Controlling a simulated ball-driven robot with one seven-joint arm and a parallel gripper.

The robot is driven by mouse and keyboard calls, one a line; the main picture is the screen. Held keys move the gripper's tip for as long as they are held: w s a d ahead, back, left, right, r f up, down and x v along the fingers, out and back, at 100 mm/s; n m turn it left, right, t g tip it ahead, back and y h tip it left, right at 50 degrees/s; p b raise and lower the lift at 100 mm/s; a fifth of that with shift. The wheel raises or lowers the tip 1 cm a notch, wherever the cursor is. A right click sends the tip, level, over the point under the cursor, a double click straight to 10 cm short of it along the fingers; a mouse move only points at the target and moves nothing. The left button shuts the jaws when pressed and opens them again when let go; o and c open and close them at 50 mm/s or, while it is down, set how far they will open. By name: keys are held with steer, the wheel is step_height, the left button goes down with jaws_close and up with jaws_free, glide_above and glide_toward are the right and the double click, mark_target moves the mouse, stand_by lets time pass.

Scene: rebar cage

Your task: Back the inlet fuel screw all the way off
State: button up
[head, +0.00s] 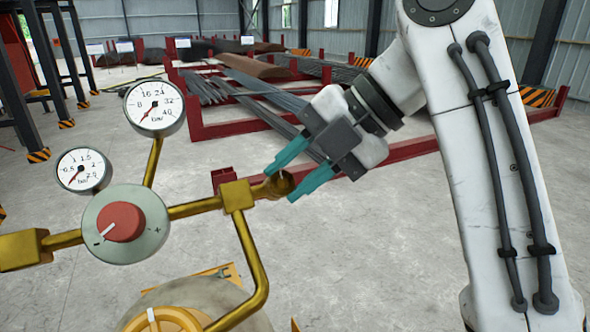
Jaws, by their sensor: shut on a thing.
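The inlet fuel screw, as I take it, is the rounded brass piece (267,189) at the right end of the regulator's brass pipe, with a dark round end face. My gripper (282,184) reaches in from the upper right. The regulator (148,247) has a red knob (121,222) with a white mark pointing to the lower left. The screw's thread is not visible.
Two pressure gauges, a higher one (154,107) and a lower one (82,170), have needles pointing lower left. A bent brass pipe (256,258) runs down towards a yellow handwheel (163,321) on a cylinder. Red racks with rebar (262,88) stand behind. Grey floor is clear at centre right.

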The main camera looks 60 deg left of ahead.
steer(key=o, duration=0.8)
steer(key=shift+f, duration=0.1)
steer(key=shift+c, duration=0.2)
steer(key=v, duration=1)
steer(key=shift+w+r, duration=0.2)
steer(key=shift+r, duration=0.1)
steer(key=shift+d, duration=0.1)
